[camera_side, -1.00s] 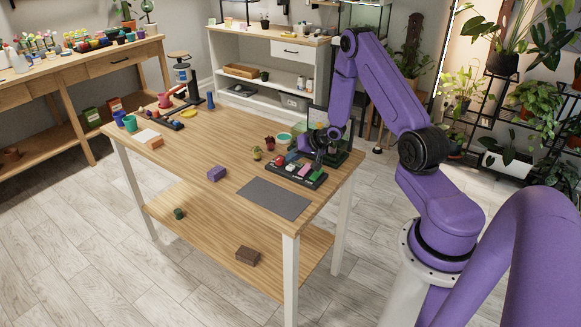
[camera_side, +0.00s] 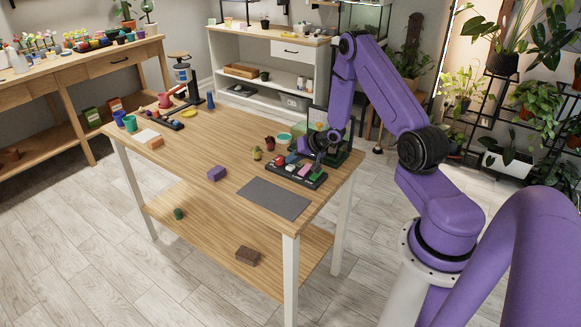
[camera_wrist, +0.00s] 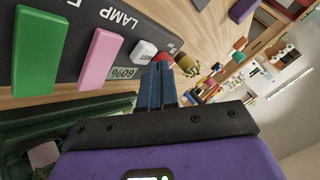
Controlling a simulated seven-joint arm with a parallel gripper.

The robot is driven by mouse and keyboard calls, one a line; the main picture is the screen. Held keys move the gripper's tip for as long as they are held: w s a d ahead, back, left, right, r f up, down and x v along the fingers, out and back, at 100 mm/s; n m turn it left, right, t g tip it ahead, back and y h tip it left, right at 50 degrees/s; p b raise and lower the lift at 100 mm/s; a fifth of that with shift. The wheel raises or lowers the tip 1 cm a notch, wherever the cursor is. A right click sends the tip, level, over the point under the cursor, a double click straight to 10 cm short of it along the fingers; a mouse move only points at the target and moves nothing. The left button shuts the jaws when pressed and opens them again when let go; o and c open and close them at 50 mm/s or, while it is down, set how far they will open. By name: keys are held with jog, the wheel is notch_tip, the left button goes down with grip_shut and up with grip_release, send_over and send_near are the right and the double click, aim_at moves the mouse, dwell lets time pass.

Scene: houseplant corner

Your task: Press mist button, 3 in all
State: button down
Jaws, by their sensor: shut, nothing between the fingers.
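A dark control panel (camera_side: 284,175) sits near the right end of the wooden table. In the wrist view, it carries a green block (camera_wrist: 38,50), a pink block (camera_wrist: 100,58), a white button (camera_wrist: 143,50) and a red button (camera_wrist: 166,58). Partly hidden lettering ending in "ST" lies beside the white button; "LAMP" is printed near the pink block. My gripper (camera_wrist: 160,66) is shut and empty. Its fingertips are over the panel beside the white button and overlap the red one in view. I cannot tell whether they touch either.
A small number display (camera_wrist: 122,73) is beside the buttons. A small green pot-like figure (camera_wrist: 188,66) stands just beyond the panel. A grey mat (camera_side: 274,198) lies in front of it and a purple block (camera_side: 216,174) to the left. The table's middle is mostly clear.

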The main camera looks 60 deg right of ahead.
aim_at(293, 167)
jog(key=shift+f, duration=0.5)
dwell(0.8)
jog(key=shift+r, duration=0.95)
jog(key=shift+r, duration=2.5)
dwell(0.6)
notch_tip(293, 167, up, 4)
jog(key=shift+f, duration=0.1)
dwell(0.4)
